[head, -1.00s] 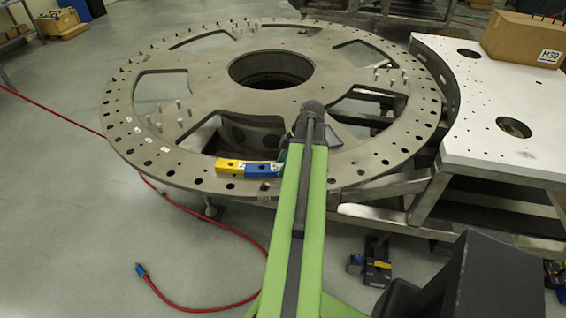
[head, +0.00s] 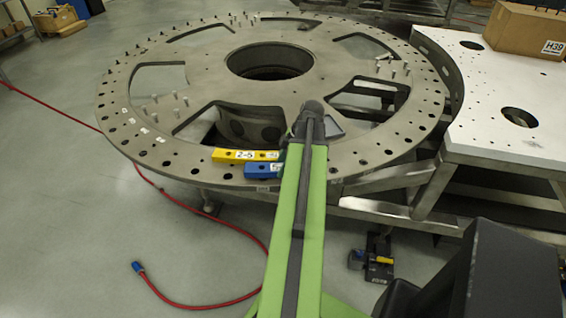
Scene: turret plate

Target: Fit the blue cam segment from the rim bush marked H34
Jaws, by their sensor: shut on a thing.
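The blue cam segment (head: 262,171) is at the near rim of the large grey turret plate (head: 210,70), just in front of a yellow segment (head: 236,155) marked 2-5. My gripper (head: 284,166) is mostly hidden behind my green arm and is shut on the right end of the blue segment. I cannot tell whether the blue segment touches the plate or hangs above it. The rim has many holes, and small white labels (head: 143,130) at the left that are too small to read. I cannot make out the H34 mark.
A white perforated table (head: 500,130) adjoins the plate on the right, with a cardboard box (head: 525,28) marked H39. A dark fixture with yellow and blue parts (head: 378,258) is on the floor below. A red hose (head: 200,308) crosses the floor at left.

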